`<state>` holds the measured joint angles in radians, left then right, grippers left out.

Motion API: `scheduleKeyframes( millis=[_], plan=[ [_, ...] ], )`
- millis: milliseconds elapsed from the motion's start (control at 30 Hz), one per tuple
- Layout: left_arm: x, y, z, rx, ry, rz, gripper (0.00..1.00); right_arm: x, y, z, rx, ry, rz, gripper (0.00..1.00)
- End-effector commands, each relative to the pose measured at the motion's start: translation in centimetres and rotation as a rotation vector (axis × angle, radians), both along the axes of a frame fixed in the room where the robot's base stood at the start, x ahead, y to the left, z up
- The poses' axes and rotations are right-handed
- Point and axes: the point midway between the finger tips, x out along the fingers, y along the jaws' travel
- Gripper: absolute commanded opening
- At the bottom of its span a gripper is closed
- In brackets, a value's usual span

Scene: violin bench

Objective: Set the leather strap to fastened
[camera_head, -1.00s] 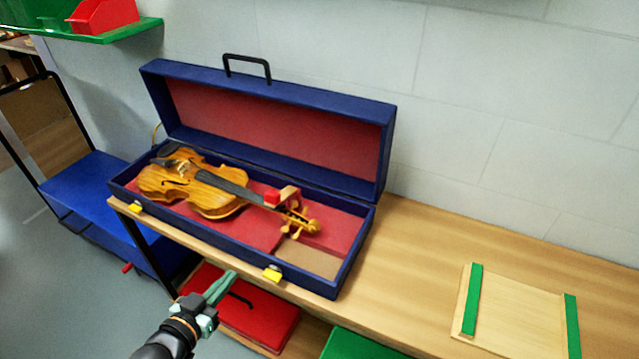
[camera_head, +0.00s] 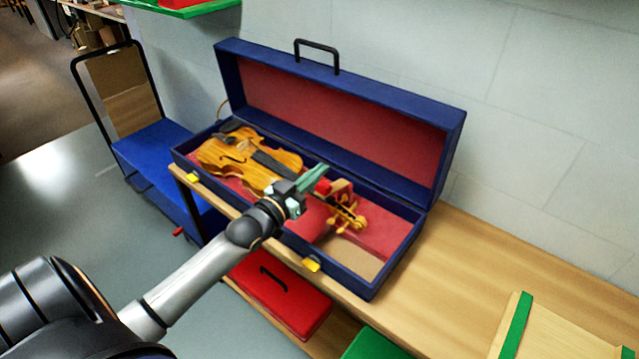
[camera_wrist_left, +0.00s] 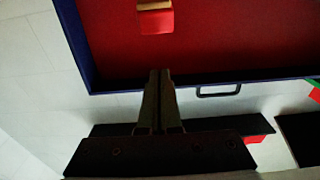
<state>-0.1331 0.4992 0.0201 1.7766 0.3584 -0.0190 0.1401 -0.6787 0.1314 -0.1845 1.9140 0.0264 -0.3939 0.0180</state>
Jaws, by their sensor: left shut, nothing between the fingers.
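My left gripper (camera_head: 322,171) is shut and empty, above the violin's neck. Its closed fingers also show in the left wrist view (camera_wrist_left: 160,75). The violin (camera_head: 240,158) lies in the open blue case (camera_head: 372,286), with its scroll to the right. Close to my fingertips is a small red piece (camera_head: 323,187) beside a tan piece (camera_head: 341,189) at the neck. This may be the leather strap, but I cannot tell whether it is fastened. A red-and-tan piece (camera_wrist_left: 155,19) shows at the top of the left wrist view. My right gripper is out of view.
The case lid (camera_head: 345,110) stands open with a black handle (camera_head: 317,46). Yellow latches (camera_head: 312,264) are on the front wall. A red box (camera_head: 282,290) is below the bench. Bare bench (camera_head: 465,260) lies right of the case, before a green-striped board (camera_head: 560,335).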

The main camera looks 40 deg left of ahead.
Motion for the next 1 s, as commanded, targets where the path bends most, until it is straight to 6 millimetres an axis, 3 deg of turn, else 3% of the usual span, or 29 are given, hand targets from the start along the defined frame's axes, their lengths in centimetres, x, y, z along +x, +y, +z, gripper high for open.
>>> scheduleKeyframes(
  millis=[133,200,400,833,1000],
  plan=[
    [2.0,-0.2,-0.2,-0.001,0.003,0.0,0.0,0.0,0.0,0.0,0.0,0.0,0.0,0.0],
    [1.4,-0.2,-1.8,-0.001,0.008,0.0,0.0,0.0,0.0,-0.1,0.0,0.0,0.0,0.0],
    [0.8,-0.1,-3.5,0.0,0.003,0.0,0.0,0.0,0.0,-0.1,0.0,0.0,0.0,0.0],
    [0.6,-0.1,-3.9,0.0,0.001,0.0,0.0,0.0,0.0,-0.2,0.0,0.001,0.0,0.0],
    [0.3,-0.1,-5.0,-0.003,-0.039,0.0,0.0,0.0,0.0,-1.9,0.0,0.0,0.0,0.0]
  ],
)
